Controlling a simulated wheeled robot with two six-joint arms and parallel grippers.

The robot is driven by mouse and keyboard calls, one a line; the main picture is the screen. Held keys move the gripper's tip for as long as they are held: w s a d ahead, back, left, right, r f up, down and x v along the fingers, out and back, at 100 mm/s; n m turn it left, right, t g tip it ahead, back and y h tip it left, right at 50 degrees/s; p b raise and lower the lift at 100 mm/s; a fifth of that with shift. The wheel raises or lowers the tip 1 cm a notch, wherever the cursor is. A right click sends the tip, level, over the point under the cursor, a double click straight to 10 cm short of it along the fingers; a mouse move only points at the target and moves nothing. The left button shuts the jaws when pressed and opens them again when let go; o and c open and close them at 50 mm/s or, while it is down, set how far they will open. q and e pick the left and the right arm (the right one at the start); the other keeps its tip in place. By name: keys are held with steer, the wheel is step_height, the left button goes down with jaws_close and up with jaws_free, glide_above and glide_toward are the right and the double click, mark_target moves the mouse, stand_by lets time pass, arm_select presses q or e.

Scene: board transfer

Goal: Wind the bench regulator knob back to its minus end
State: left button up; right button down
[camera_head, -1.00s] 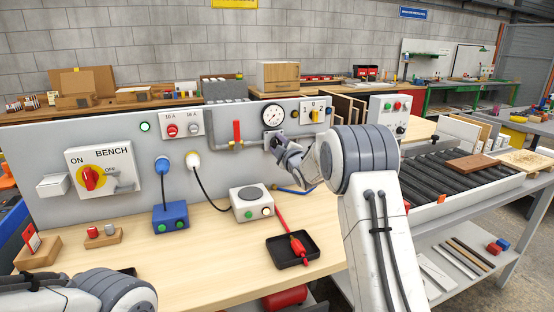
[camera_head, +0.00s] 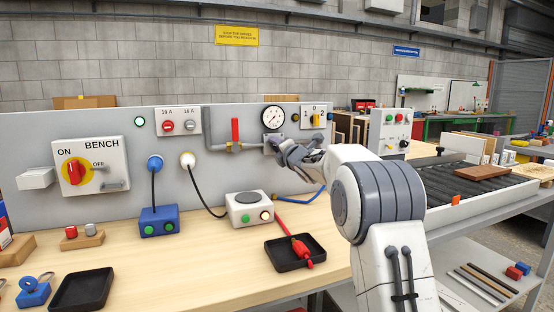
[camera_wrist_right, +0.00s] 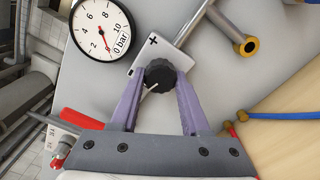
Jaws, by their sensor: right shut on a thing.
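The bench regulator has a black ribbed knob (camera_wrist_right: 160,74) on a pale plate with a plus mark (camera_wrist_right: 153,41). A white pointer line shows at the knob's lower left in the wrist view. My right gripper (camera_wrist_right: 160,80) is shut on the knob, one finger on each side. In the head view my right gripper (camera_head: 281,149) reaches the regulator below the round gauge (camera_head: 273,117) and hides the knob. The gauge also shows in the wrist view (camera_wrist_right: 92,24), its red needle pointing to the lower right. My left gripper is not in view.
Left of the regulator, a grey pipe carries a red valve lever (camera_head: 235,131). A white box (camera_head: 250,209), a blue box (camera_head: 159,221) and a black tray (camera_head: 289,254) with a red tool stand on the bench below. A roller conveyor (camera_head: 450,187) lies to the right.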

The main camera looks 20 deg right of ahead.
steer(key=shift+d+f+n+b, duration=0.15)
steer(key=shift+n+b, duration=1.45)
steer(key=shift+n, duration=1.45)
steer(key=shift+a+f+n+b, duration=0.1)
steer(key=shift+n+b, duration=1.45)
steer(key=shift+n, duration=1.5)
steer(key=shift+c, duration=1.9)
jaws_free()
steer(key=shift+d+r, duration=0.1)
